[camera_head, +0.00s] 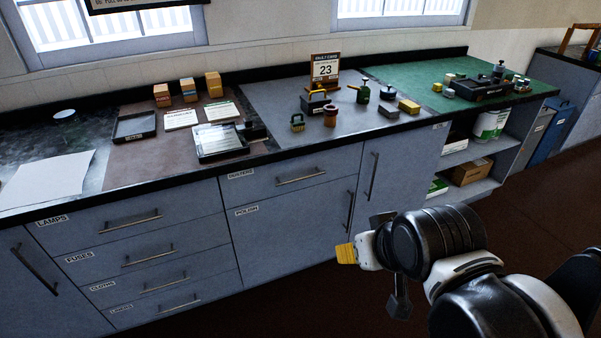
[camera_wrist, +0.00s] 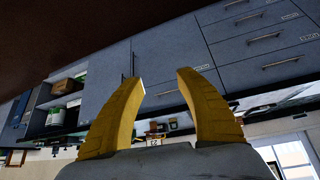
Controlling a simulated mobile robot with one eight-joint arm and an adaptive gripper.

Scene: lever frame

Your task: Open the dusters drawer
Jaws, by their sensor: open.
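The dusters drawer (camera_head: 262,185) is the shallow blue-grey front just under the counter, in the middle of the head view. Its small white label sits at the upper left, and its horizontal bar handle (camera_head: 301,176) is at the centre. The drawer looks shut, flush with its neighbours. My gripper (camera_head: 346,254) is in front of the cabinets, to the lower right of that handle and apart from it. In the upside-down wrist view, my gripper (camera_wrist: 161,76) shows two yellow fingers spread apart with nothing between them. A horizontal handle (camera_wrist: 166,92), apparently the dusters one, shows beyond the gap.
Below is the polish door (camera_head: 285,230) with a vertical handle (camera_head: 350,210). A stack of drawers, lamps on top (camera_head: 100,223), is to the left. Open shelves (camera_head: 470,155) are to the right. The counter above holds boxes, trays and small tools. Dark floor in front looks clear.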

